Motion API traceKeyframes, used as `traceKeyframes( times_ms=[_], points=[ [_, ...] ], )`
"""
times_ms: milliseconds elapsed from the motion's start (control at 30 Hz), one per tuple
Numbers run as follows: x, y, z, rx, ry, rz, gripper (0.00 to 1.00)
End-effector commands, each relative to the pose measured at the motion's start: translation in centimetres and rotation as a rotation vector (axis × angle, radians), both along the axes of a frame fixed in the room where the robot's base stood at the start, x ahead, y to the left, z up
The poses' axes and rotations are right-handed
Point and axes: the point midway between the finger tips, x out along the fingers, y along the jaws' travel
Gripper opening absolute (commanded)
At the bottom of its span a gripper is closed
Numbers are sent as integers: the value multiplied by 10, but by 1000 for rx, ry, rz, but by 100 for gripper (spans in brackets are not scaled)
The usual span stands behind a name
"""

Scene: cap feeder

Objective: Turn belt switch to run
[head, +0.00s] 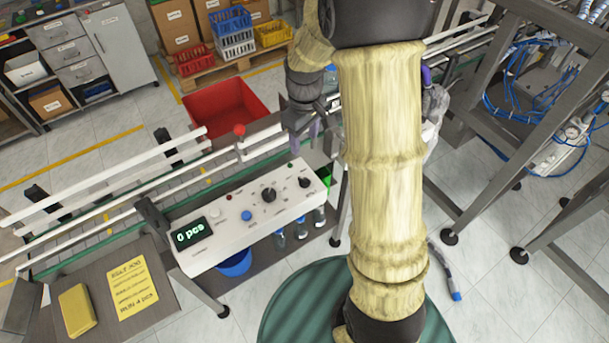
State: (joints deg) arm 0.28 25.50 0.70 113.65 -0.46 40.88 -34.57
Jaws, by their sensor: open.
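The white control box (215,243) stands along the near side of the conveyor, left of my arm. Its display (190,232) reads "0 pcs". It has a blue button (246,215), a larger black rotary knob (268,195) and a smaller black knob (304,182). The knob labels are too small to read, so I cannot tell which is the belt switch or its setting. My gripper (305,128) is open, above and behind the box's right end, apart from the knobs. Its fingertips are small and partly hidden.
The conveyor (107,217) with white guide rails runs behind the box. A red-topped post (239,131) and a red bin (222,103) stand close to my gripper. A yellow notice (132,288) and a yellow block (76,310) lie at lower left. Metal frames stand at right.

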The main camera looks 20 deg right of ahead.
Motion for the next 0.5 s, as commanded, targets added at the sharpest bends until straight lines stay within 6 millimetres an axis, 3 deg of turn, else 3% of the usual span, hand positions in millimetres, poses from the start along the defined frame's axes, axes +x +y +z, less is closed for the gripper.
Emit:
traceKeyframes(
  times_ms=[233, 500],
  points=[
    [-1, 0, -14, 0, 5, -1, 54],
    [-2, 0, -55, 0, 6, -1, 54]
  ],
)
